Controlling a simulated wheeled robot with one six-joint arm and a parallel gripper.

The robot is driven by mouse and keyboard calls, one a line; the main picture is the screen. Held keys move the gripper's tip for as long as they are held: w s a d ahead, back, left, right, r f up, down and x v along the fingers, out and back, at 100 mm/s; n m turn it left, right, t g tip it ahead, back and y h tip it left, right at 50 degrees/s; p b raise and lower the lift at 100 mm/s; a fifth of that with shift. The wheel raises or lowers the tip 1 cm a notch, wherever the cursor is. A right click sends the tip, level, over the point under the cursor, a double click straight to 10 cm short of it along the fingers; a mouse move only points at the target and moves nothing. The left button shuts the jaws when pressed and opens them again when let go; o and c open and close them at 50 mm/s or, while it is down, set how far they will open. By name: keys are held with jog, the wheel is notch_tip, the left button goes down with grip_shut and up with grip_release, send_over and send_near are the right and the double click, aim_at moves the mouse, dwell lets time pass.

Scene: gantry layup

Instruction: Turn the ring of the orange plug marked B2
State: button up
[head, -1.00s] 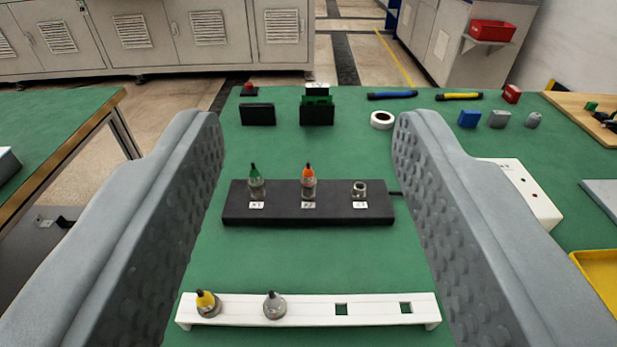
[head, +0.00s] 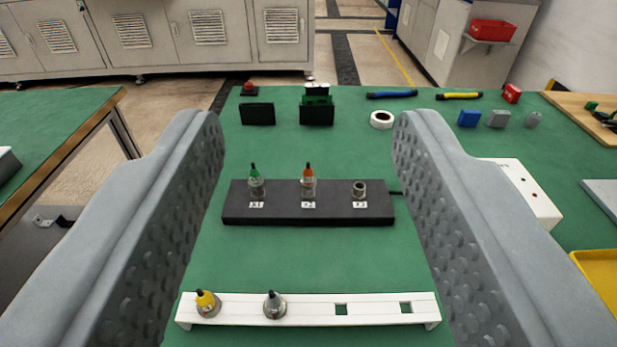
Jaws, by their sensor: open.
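The orange plug (head: 308,172) stands upright in the middle socket of a black block (head: 280,212), with a metal ring (head: 308,187) around its lower part. The white label (head: 308,205) in front of it is too small to read surely. A green plug (head: 254,172) stands in the left socket. The right socket (head: 359,188) holds no plug. My gripper (head: 308,122) is open and empty. Its two grey fingers are wide apart, one on each side of the block in the picture, and I see no contact with any plug.
A white rack (head: 375,315) in front holds a yellow plug (head: 206,303) and a grey plug (head: 274,304); two square holes are empty. Behind the block are black stands, a tape roll (head: 381,119) and small boxes. A white box (head: 528,195) lies right. Green table between block and rack is clear.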

jog(key=shift+c, duration=0.3)
jog(key=n+g, duration=1.7)
jog(key=n, duration=0.3)
send_over(308, 163)
notch_tip(308, 163, down, 7)
notch_tip(308, 163, down, 17)
jog(key=shift+f, duration=0.1)
jog(key=shift+c, duration=0.3)
jog(key=shift+m, duration=0.3)
jog(key=c, duration=0.9)
